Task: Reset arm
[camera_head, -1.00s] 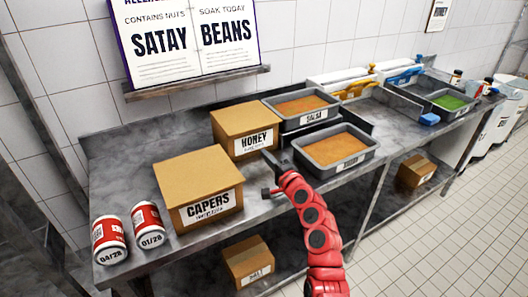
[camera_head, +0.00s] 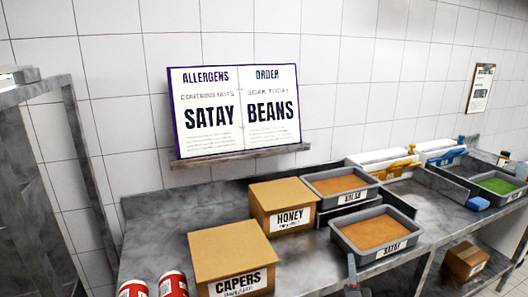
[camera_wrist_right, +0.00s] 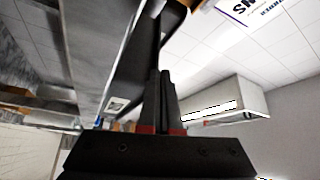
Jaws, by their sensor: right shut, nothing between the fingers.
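My right gripper (camera_head: 352,276) shows only partly at the bottom edge of the head view, in front of the satay tray (camera_head: 384,263). In the right wrist view its two dark fingers (camera_wrist_right: 161,100) are together, with nothing between them. My red right arm is mostly out of the head view. My left gripper is in neither view.
On the steel bench (camera_head: 160,227) stand a capers box (camera_head: 228,250), a honey box (camera_head: 283,194) and a salsa tray (camera_head: 340,174). Two red-and-white cans (camera_head: 172,287) are cut off below. An allergens book (camera_head: 236,158) rests on a wall ledge (camera_head: 240,160).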

